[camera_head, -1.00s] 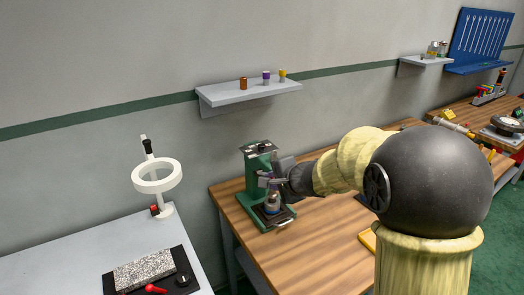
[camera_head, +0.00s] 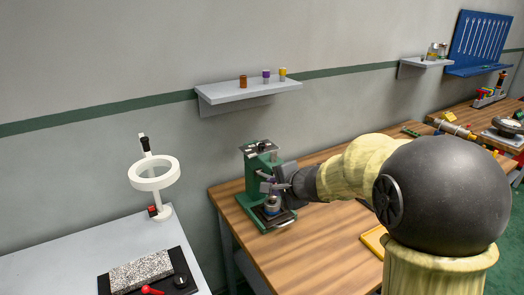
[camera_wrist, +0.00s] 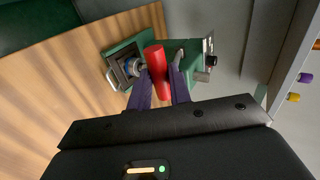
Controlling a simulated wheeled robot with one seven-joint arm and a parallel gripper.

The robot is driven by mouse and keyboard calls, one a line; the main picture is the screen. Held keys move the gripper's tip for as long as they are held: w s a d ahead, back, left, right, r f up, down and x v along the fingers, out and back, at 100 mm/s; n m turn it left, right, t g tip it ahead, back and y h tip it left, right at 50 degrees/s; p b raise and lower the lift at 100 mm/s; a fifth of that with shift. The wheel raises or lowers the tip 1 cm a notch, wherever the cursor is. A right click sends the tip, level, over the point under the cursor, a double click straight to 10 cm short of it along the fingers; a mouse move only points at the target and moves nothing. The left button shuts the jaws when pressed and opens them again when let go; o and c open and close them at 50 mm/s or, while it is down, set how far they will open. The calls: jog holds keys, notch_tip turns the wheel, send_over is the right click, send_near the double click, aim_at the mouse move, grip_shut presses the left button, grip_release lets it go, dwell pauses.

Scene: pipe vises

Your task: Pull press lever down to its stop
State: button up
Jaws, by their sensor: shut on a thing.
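The green press (camera_head: 252,180) stands on the near-left corner of the wooden bench, with a dark base and a small metallic part (camera_head: 272,204) under its head. In the wrist view, the press frame (camera_wrist: 192,53) lies behind a red lever handle (camera_wrist: 156,60). My gripper (camera_wrist: 160,82) has its two purple fingers on either side of the red handle and is shut on it. In the head view, my gripper (camera_head: 275,187) is at the right front of the press, and the handle is hidden there.
A wooden bench (camera_head: 315,240) has clear room in front of the press. A wall shelf (camera_head: 245,92) with small coloured pieces hangs above. A grey table (camera_head: 60,265) with a ring lamp (camera_head: 154,174) stands left.

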jog(key=shift+f, duration=0.15)
jog(key=shift+s+d+f+b, duration=0.2)
jog(key=shift+f+b, duration=0.4)
jog(key=shift+b, duration=0.4)
jog(key=shift+f, duration=0.1)
